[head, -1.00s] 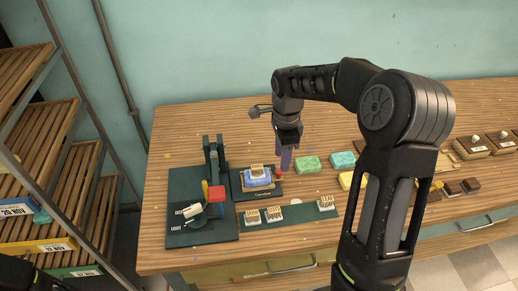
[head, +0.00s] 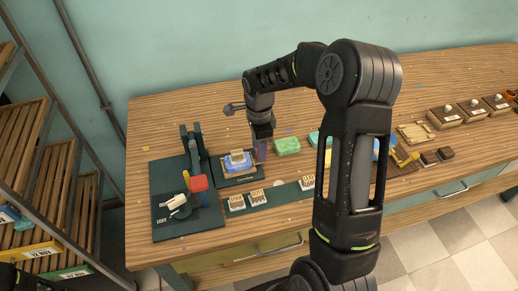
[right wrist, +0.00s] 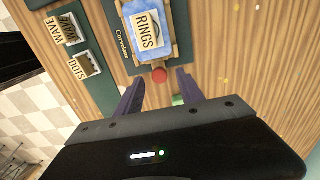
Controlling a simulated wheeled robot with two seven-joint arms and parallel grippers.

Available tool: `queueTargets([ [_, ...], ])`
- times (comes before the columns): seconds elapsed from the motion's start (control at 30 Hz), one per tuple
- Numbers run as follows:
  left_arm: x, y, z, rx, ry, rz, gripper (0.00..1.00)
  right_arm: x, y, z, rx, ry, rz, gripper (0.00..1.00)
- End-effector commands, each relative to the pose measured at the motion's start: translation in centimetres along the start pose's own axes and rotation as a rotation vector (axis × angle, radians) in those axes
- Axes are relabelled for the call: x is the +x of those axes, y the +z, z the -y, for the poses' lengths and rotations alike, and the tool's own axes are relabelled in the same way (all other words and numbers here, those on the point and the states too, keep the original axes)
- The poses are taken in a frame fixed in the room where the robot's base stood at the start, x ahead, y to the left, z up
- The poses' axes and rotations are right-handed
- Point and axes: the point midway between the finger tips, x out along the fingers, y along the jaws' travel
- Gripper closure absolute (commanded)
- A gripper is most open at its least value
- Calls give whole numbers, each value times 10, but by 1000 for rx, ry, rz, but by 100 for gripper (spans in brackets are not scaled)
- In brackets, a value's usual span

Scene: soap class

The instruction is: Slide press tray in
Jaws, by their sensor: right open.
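The press tray (right wrist: 167,60) is a wooden tray holding a blue soap block (right wrist: 143,35) with a stamp labelled RINGS on top. It sits on a dark green plate (head: 221,173) beside the press (head: 186,160). The tray's red knob (right wrist: 159,75) faces my right gripper. My right gripper (right wrist: 158,88) has its purple fingers apart, one on each side of the knob, with the knob at about fingertip level. In the head view the right gripper (head: 261,147) hangs at the right end of the tray.
A green soap block (head: 287,146) stands right of my gripper. A slatted rack (head: 30,150) stands left of the table.

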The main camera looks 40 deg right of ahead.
Motion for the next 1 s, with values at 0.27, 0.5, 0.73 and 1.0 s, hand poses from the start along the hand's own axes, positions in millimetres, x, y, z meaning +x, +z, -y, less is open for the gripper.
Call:
queueTargets([
  [0.27, -4, 1, -1, -1, -2, 1, 25, 18, 0, 0, -1, 0, 0, 55],
  [0.5, -3, 0, -1, -1, -2, 1, 25, 18, 0, 0, -1, 0, 0, 59],
  [0.73, -3, 0, -1, -1, -1, 1, 25, 18, 0, 0, -1, -1, 0, 78],
  [1.0, -3, 0, -1, -1, -1, 1, 25, 18, 0, 0, -1, -1, 0, 100],
])
